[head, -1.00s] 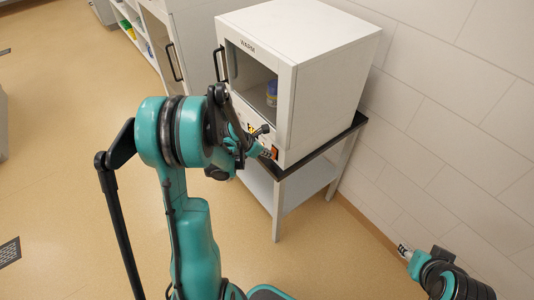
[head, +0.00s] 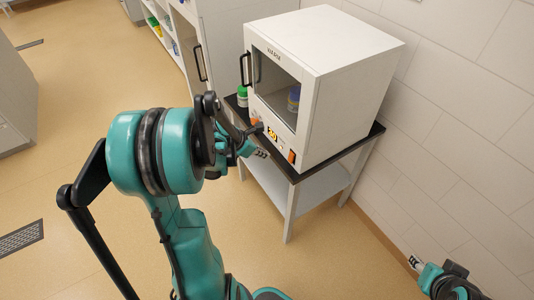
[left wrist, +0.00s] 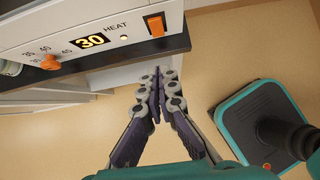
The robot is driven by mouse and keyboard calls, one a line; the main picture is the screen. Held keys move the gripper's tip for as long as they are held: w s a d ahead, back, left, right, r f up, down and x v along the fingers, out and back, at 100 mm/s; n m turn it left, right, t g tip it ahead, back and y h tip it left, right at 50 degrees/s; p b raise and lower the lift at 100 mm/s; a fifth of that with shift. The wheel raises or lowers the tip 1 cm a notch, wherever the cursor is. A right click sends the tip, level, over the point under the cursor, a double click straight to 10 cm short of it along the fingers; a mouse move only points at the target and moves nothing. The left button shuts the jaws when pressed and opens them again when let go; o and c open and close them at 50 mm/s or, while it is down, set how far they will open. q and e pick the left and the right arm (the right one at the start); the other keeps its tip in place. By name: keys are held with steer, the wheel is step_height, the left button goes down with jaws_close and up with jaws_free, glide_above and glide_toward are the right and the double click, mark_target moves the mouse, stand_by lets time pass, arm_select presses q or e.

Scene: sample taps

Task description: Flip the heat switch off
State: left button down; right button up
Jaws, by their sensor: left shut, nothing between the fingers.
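The heat switch (head: 291,157) is an orange rocker low on the front panel of the white warming cabinet (head: 345,60). In the left wrist view the switch (left wrist: 155,25) sits right of the HEAT label, a small pale light (left wrist: 123,37) and a lit display reading 30 (left wrist: 90,41). I cannot tell which side of the rocker is pressed. My left gripper (head: 264,154) is shut and empty, in front of the panel and apart from the switch. Its fingers (left wrist: 158,75) meet below the panel edge in the wrist view. My right gripper (head: 414,261) is at the lower right, far from the switch.
The cabinet stands on a dark-topped table (head: 318,166) against the tiled wall. Its door has a black handle (head: 246,69); a blue-capped jar (head: 294,97) shows inside. A green-capped jar (head: 243,97) stands beside it. Orange knob (left wrist: 50,62) on the panel. Floor in front is open.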

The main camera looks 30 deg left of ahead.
arm_select(q)
steer(key=shift+s+f, duration=0.1)
steer(key=shift+s+a+f+t+h+p, duration=0.15)
steer(key=shift+s+f+t+p, duration=0.15)
steer(key=shift+f, duration=0.2)
steer(key=shift+s+a+f+t+h+p, duration=0.15)
steer(key=shift+s+f+t+p, duration=0.15)
steer(key=shift+f, duration=0.15)
steer(key=shift+w+f, duration=0.1)
steer(key=b, duration=0.4)
glide_toward(289, 161)
step_height(289, 161, down, 4)
steer(key=shift+w+d+f, duration=0.1)
steer(key=shift+w+d, duration=0.15)
steer(key=shift+w, duration=0.4)
steer(key=shift+w+d+f, duration=0.1)
steer(key=shift+w+d, duration=0.15)
steer(key=shift+w, duration=0.4)
steer(key=shift+w+d+f, duration=0.15)
steer(key=shift+w+d, duration=0.1)
steer(key=shift+w, duration=0.35)
